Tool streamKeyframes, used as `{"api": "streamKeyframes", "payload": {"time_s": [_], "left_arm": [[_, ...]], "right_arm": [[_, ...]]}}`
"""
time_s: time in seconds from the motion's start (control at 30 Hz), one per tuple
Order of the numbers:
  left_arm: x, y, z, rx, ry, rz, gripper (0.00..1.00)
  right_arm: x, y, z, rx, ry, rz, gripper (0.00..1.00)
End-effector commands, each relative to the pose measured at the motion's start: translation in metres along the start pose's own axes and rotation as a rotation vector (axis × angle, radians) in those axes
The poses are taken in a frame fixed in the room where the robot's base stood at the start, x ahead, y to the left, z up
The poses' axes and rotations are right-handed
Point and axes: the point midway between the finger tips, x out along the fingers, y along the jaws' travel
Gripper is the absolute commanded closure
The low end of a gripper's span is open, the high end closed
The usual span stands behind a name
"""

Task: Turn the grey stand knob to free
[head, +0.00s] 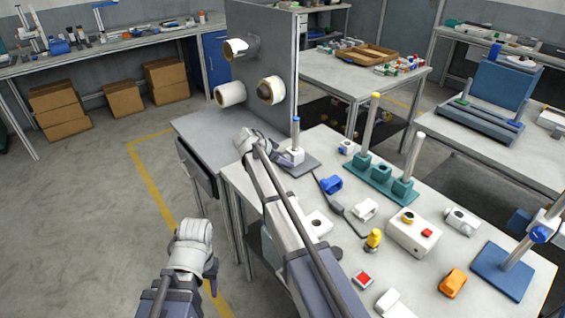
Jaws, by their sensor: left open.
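The grey stand (309,166) has a flat grey base, a white block and an upright post with a blue tip. It sits at the far left corner of the light table, partly behind my right arm. Its knob is too small to make out, and its setting cannot be read. My left gripper (209,270) is at the lower left, low over the floor, well apart from the stand. It is open, small and partly hidden by its own arm.
A green stand (378,177) with two posts, a blue stand (500,272), a white box with buttons (413,233) and several small blocks stand on the table.

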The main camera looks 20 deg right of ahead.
Motion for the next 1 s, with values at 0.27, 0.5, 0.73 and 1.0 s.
{"api": "streamKeyframes", "payload": {"time_s": [0.27, 0.5, 0.73, 1.0], "left_arm": [[-0.0010, -0.0001, 0.0001, 0.000, 0.000, 0.000, 0.50], [-0.0009, -0.0001, 0.0001, 0.000, 0.000, 0.000, 0.50], [-0.0009, -0.0001, 0.0001, 0.000, 0.000, 0.000, 0.50], [-0.0009, -0.0001, 0.0001, 0.000, 0.000, 0.000, 0.50]], "right_arm": [[-0.0009, 0.0000, -0.0005, 0.000, 0.000, 0.000, 0.44], [-0.0009, 0.0001, -0.0004, 0.000, 0.000, 0.000, 0.71], [-0.0009, 0.0001, -0.0004, 0.000, 0.000, 0.000, 0.97], [-0.0008, -0.0002, -0.0004, -0.003, 0.000, 0.003, 1.00]]}}
